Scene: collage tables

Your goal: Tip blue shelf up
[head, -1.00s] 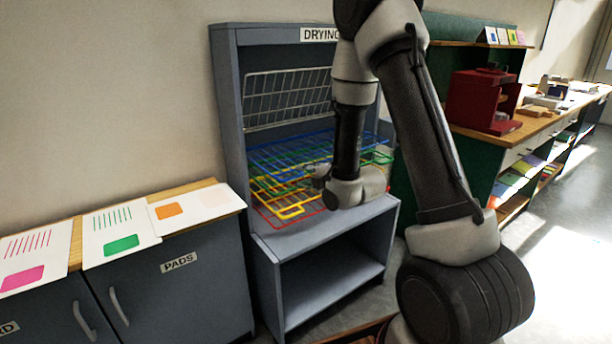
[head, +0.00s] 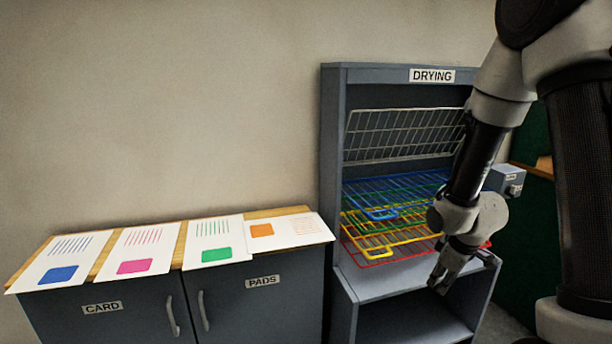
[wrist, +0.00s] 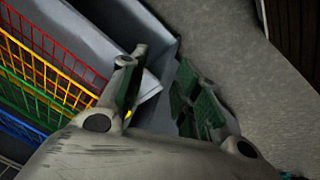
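The blue shelf (head: 400,187) is a wire rack lying flat in the grey drying rack (head: 333,170), the uppermost of the lowered shelves. Its front loop handle (head: 380,214) sticks out at the left front. It also shows at the lower left in the wrist view (wrist: 22,130). A pale grey wire shelf (head: 400,135) stands tipped up above it. My gripper (head: 438,283) is open and empty, in front of the rack's right side, lower than the blue shelf and pointing down. My arm hides the right part of the shelves.
Green (head: 352,217), yellow (head: 362,240) and red (head: 352,250) wire shelves lie beneath the blue one. A cabinet (head: 265,310) with several printed cards stands left. A small grey box (head: 507,180) is beyond my arm at right. Bare floor (wrist: 235,50) shows in the wrist view.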

